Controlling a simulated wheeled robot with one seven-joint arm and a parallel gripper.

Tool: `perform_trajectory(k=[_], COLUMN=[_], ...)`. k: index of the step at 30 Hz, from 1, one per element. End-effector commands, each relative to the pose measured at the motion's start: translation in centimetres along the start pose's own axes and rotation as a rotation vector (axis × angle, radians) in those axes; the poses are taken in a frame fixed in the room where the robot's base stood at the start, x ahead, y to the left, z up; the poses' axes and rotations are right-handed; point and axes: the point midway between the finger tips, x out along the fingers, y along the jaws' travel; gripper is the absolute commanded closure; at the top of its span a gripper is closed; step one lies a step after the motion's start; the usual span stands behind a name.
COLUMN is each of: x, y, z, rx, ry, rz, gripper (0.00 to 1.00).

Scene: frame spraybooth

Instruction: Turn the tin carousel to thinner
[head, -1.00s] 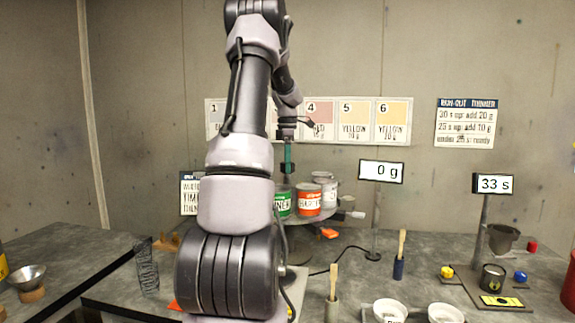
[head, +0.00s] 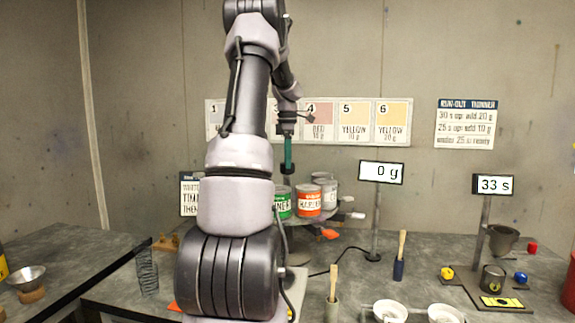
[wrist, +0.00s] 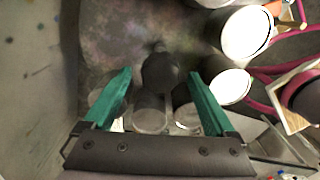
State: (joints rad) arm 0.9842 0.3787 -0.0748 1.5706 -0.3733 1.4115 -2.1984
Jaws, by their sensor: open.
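The tin carousel (head: 324,224) stands on the bench behind my arm, its left part hidden by the arm. On it are a green-labelled tin (head: 283,205) whose label is partly hidden but ends in "NER", a red-labelled tin (head: 308,202) that appears to read "HARDENER", and grey tins (head: 327,188) behind. My gripper (head: 288,172) points down over the carousel, above the tins. In the wrist view its two green fingers (wrist: 161,73) are spread, with a dark rounded knob (wrist: 160,76) between them in the picture; I cannot tell whether they touch it. Tin lids (wrist: 246,34) surround the knob.
A scale display reading 0 g (head: 381,171) stands right of the carousel. A timer display (head: 495,184) reads 33 s. Brushes in holders (head: 399,268), white bowls (head: 390,312) and a wire coil (head: 145,272) stand on the bench. Colour cards (head: 358,122) hang behind.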

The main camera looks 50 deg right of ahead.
Motion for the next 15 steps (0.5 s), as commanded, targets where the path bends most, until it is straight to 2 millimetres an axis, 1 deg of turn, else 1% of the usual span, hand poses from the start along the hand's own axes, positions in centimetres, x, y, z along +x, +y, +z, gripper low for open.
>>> perform_trajectory(k=[1, 3, 9, 12, 15], x=[-1.1, -2.6, -6.4, -7.7, -8.4], y=[0.0, 0.1, 0.1, 0.1, 0.0], z=[0.0, 0.0, 0.0, 0.0, 0.0], rx=[0.000, 0.000, -0.001, 0.000, -0.001], ry=[-0.001, -0.001, -0.002, -0.001, -0.001], rz=[0.004, 0.006, 0.005, 0.004, 0.003], gripper=[0.10, 0.10, 0.10, 0.10, 0.10])
